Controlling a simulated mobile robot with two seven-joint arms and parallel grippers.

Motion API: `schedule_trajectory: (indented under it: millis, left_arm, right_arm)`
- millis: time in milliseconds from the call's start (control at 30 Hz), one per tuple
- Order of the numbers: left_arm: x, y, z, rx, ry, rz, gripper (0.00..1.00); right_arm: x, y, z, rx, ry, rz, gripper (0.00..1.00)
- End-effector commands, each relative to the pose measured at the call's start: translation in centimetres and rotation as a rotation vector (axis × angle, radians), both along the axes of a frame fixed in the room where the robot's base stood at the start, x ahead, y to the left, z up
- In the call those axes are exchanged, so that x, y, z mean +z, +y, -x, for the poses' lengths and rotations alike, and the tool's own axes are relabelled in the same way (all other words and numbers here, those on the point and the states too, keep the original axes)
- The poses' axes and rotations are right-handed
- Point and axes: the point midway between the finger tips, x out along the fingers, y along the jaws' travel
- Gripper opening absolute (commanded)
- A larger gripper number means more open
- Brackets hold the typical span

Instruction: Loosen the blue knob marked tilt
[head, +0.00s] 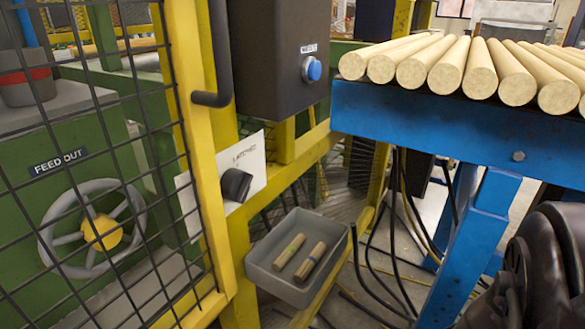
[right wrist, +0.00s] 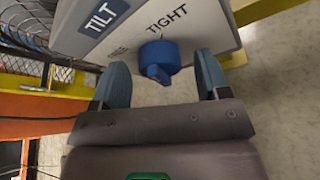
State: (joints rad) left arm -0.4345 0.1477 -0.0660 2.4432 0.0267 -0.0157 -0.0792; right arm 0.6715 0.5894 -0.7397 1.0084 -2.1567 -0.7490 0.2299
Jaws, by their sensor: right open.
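In the right wrist view, the blue knob (right wrist: 158,60) sits on a pale grey panel (right wrist: 225,22). A dark label on the panel reads TILT (right wrist: 102,17). The word TIGHT is printed beside the knob, and smaller print to its left is too blurred to read. My right gripper (right wrist: 159,70) is open, with one finger on each side of the knob and a visible gap to each. I cannot tell how deep the fingertips reach around it. The tilt knob is not recognisable in the head view. My left gripper is not in view.
In the head view, a dark box (head: 275,40) carries another blue control (head: 311,69). A black knob (head: 236,185) is on a white plate. A mesh guard (head: 110,170) covers the FEED OUT handwheel (head: 92,228). A grey bin (head: 325,234) holds two wood pieces. Rods lie on the blue bench (head: 440,120).

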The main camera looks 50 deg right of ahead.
Motion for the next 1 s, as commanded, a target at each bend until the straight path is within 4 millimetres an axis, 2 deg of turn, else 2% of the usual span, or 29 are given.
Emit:
schedule_trajectory:
  millis: [167,267,700,1000]
  left_arm:
    - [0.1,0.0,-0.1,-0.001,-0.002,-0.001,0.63]
    - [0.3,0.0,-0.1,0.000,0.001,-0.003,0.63]
    - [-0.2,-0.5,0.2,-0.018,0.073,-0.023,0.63]
    - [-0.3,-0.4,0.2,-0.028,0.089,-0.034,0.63]
  right_arm:
    - [0.1,-0.1,0.3,0.000,0.000,0.000,0.69]
    - [0.5,-0.4,1.1,0.001,-0.002,0.000,0.69]
    - [3.1,-2.3,7.8,0.001,-0.002,0.000,0.69]
    - [3.6,-2.8,9.7,0.000,-0.001,0.000,0.69]
